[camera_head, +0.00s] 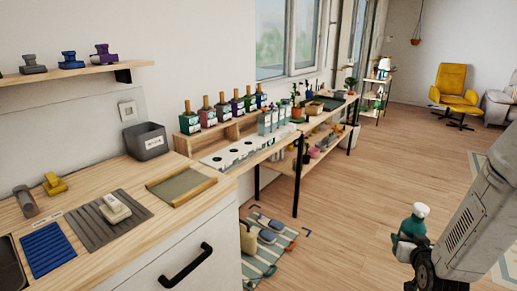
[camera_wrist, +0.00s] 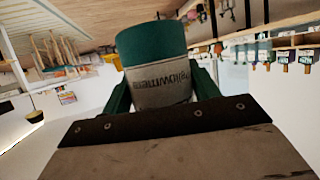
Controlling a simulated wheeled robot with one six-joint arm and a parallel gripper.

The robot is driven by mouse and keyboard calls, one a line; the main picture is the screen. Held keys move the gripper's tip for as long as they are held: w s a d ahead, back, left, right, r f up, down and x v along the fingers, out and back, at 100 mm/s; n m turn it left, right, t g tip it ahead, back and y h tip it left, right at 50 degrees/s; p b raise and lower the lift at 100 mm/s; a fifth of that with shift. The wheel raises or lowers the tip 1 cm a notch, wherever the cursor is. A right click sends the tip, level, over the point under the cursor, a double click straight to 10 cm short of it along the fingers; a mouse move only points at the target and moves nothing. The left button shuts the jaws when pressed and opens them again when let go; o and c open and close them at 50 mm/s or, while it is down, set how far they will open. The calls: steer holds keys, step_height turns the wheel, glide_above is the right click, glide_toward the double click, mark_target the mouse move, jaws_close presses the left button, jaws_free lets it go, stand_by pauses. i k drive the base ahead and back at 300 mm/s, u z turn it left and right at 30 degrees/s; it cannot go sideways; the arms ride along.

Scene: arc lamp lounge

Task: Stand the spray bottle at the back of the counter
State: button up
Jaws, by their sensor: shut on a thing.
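The spray bottle (camera_head: 415,220) has a teal top and a pale body with teal low down, and is near upright at the lower right of the head view. My gripper (camera_head: 408,245) is shut on it, out over the floor and apart from the counter. In the wrist view the spray bottle (camera_wrist: 160,75) shows a teal end and a pale printed label between the green fingers of my gripper (camera_wrist: 162,95). The wooden counter (camera_head: 95,188) runs along the left wall. My arm hides part of the bottle's surroundings.
On the counter are a grey bin (camera_head: 147,142), a ribbed grey mat (camera_head: 85,228), a blue mat (camera_head: 47,250) and a framed tray (camera_head: 180,187). A white holed rack (camera_head: 225,157) and several bottles stand further along. A striped floor mat (camera_head: 262,235) holds items. Open floor lies between.

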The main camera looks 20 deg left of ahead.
mark_target(122, 163)
steer(key=z, duration=0.85)
steer(key=i, duration=1.7)
steer(key=u, duration=2.6)
